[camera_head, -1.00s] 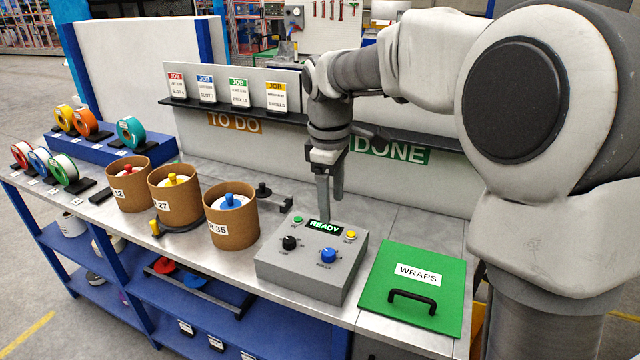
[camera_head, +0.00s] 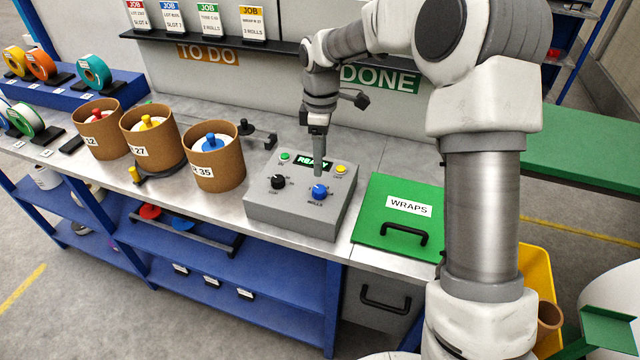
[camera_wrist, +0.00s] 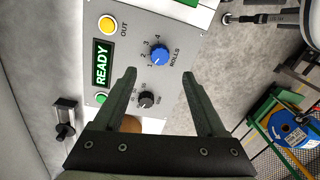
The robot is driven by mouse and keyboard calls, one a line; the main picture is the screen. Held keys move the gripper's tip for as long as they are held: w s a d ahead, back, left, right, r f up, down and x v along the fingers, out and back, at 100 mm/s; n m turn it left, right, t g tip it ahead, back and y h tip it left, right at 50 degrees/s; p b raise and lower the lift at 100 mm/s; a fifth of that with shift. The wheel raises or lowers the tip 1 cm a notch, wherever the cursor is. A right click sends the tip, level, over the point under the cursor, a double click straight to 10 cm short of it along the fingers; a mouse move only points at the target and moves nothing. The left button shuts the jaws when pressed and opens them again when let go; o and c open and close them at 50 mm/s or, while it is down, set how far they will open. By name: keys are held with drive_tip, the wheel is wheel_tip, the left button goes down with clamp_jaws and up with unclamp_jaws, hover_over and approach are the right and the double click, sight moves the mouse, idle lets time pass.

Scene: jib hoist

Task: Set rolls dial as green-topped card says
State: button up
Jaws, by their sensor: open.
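The blue rolls dial (camera_head: 319,191) is on the sloped top of the grey control box (camera_head: 290,222). In the wrist view the dial (camera_wrist: 159,54) has the numbers 1 to 4 beside it; its pointer setting is too small to tell. My gripper (camera_head: 318,176) points down just above the dial. In the wrist view my open fingers (camera_wrist: 158,74) are on either side of the dial's line, with nothing between them. The green-topped card (camera_head: 208,20) stands on the shelf behind, third from left; its rolls number is too small to read surely.
A black dial (camera_head: 278,182), a green button (camera_head: 285,157), a yellow button (camera_head: 341,169) and a READY display (camera_head: 313,162) share the box top. Brown tubs (camera_head: 215,170) stand to the left. The green WRAPS lid (camera_head: 385,237) lies to the right.

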sight(320, 189)
drive_tip(key=f, duration=0.8)
drive_tip(key=shift+s+a+f, duration=0.1)
drive_tip(key=shift+s+f, duration=0.15)
drive_tip(key=shift+f, duration=0.1)
clamp_jaws()
